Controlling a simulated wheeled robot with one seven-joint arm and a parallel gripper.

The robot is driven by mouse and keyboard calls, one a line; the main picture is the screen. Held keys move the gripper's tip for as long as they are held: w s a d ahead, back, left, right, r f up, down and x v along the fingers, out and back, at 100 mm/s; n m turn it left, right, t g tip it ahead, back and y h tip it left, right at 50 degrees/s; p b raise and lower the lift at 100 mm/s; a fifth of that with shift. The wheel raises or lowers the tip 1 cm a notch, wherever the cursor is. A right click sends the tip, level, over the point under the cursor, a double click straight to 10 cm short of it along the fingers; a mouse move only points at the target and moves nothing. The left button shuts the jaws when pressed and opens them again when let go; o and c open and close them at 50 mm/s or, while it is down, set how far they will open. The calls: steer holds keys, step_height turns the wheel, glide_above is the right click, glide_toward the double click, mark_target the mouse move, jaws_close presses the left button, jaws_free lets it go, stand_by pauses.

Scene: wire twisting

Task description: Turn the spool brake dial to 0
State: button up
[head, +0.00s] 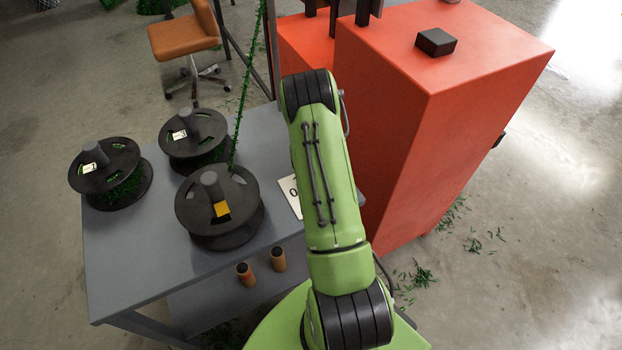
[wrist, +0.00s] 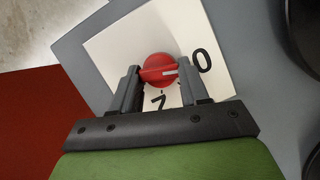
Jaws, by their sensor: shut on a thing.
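The red brake dial (wrist: 158,68) sits on a white plate (wrist: 117,44) in the wrist view. A pale pointer line on the dial points right, toward the printed 0 (wrist: 202,61) and slightly below it. Another numeral, partly covered, shows below the dial. My gripper (wrist: 160,76) has one finger on each side of the dial and is shut on its raised grip. In the head view my arm hides the dial and gripper; only the left edge of the plate (head: 291,198) with part of the 0 shows.
Three dark spools (head: 220,235) with green wire stand on the grey table (head: 120,265) left of my arm. One green barbed strand rises from the nearest spool. A tall orange-red cabinet (head: 415,150) stands close on the right.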

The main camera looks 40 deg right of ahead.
steer(key=shift+n, duration=0.4)
steer(key=o, duration=1.1)
steer(key=shift+c, duration=0.2)
steer(key=p+v, duration=0.3)
steer(key=v, duration=1.2)
steer(key=shift+w+a+r, duration=0.15)
steer(key=shift+w+r, duration=0.05)
steer(key=shift+r, duration=0.2)
